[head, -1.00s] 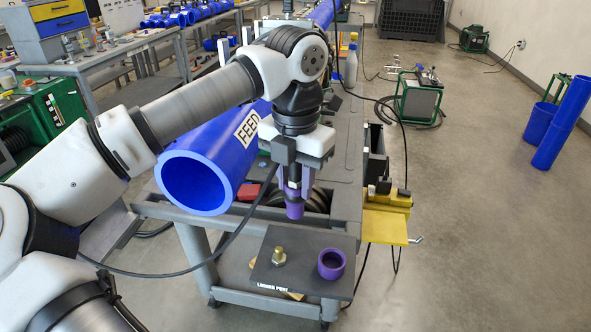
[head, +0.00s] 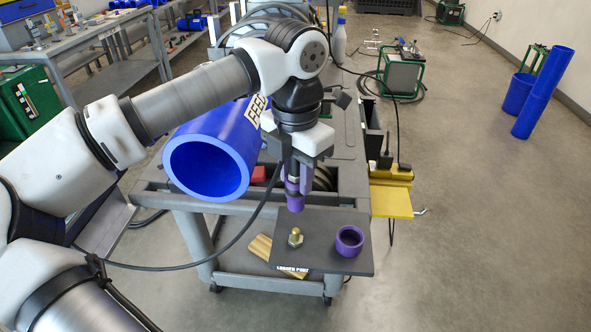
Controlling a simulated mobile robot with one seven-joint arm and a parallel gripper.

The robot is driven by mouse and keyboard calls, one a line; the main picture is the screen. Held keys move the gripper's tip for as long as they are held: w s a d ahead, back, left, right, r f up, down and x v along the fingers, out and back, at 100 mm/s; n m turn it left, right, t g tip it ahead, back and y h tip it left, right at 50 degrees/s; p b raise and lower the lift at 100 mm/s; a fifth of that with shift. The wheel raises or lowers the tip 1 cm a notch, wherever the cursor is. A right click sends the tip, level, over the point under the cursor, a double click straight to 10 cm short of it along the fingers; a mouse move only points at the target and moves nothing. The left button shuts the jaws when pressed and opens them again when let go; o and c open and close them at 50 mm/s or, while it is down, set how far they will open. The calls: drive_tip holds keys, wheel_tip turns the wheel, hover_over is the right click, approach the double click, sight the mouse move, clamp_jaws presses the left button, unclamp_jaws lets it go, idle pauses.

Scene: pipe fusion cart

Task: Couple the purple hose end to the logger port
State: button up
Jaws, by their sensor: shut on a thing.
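My gripper (head: 293,182) points down and is shut on the purple hose end (head: 295,203), whose lower part shows below the fingers. The brass logger port (head: 295,239) stands upright on a dark plate (head: 325,260) lettered "LOGGER PORT" along its front edge. In the head view the hose end is straight above the port, with a visible gap between them. Their alignment in depth cannot be told from this one view. A black hose or cable (head: 238,237) loops down and left from the gripper.
An open purple cup or ring (head: 349,241) stands on the plate, right of the port. A big blue pipe (head: 213,158) marked "FEED" lies left of my gripper on the grey cart (head: 345,195). A yellow shelf (head: 391,203) juts out at right.

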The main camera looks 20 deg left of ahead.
sight(296, 198)
drive_tip(key=shift+f, duration=0.1)
drive_tip(key=shift+f+b, duration=2.6)
drive_tip(key=shift+f, duration=0.15)
drive_tip(key=shift+f+b, duration=2.1)
drive_tip(key=shift+b, duration=0.05)
drive_tip(key=o, duration=1.1)
drive_tip(key=shift+r, duration=0.15)
wheel_tip(296, 198, up, 14)
drive_tip(key=p, duration=0.9)
drive_tip(key=shift+f, duration=0.2)
